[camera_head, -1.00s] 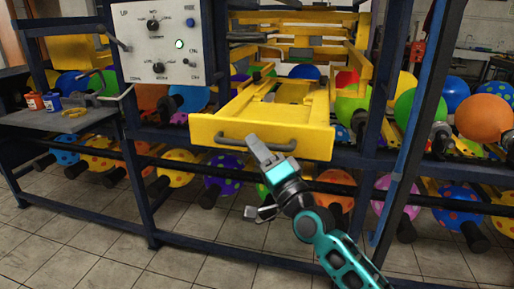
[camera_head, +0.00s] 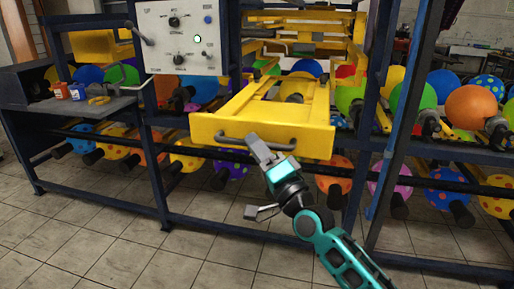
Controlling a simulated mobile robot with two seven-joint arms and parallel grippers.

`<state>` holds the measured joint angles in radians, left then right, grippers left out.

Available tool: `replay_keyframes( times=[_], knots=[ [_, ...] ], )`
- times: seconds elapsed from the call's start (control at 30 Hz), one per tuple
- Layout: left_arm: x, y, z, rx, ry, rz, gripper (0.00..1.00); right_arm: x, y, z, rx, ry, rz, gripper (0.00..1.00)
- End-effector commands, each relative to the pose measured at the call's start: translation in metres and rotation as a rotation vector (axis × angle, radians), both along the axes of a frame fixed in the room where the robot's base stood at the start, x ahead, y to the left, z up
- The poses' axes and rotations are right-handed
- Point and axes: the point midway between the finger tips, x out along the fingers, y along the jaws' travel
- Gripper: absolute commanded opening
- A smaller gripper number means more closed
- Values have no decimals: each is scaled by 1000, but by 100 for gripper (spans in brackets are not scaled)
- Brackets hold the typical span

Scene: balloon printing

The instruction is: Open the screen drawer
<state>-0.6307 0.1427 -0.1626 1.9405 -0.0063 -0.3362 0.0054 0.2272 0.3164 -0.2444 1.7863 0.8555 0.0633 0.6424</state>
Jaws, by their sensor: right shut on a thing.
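The yellow screen drawer (camera_head: 225,127) sticks out toward me from the dark blue rack. Its front panel has a dark grey bar handle (camera_head: 230,142). My right gripper (camera_head: 257,147) comes up from the lower right and is shut on the handle, near its middle. The fingers hide part of the handle, and the exact contact is hard to see. Inside the drawer's yellow frame, an opening shows a balloon (camera_head: 292,93) behind or below. My left gripper is not in view.
A control panel (camera_head: 180,62) with knobs and a lit button is left of the drawer. A side shelf (camera_head: 85,107) holds small red and blue jars. Coloured balloons sit on bars below and behind. A dark blue post (camera_head: 385,160) stands close on the right. Tiled floor is clear in front.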

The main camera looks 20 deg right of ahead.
Motion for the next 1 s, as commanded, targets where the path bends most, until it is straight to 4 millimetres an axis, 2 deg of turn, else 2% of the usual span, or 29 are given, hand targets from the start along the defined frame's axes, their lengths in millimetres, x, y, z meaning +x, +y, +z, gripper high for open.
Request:
replay_keyframes(
  times=[0.6,0.63,0.67,1.0],
  knots=[
    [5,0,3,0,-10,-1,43,0,0,0,-1,0,0,0],
    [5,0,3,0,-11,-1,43,0,0,0,-1,0,0,23],
    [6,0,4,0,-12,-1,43,0,0,0,-1,0,0,26],
    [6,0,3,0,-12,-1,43,-3,-1,-2,-1,1,-1,27]
  ],
)
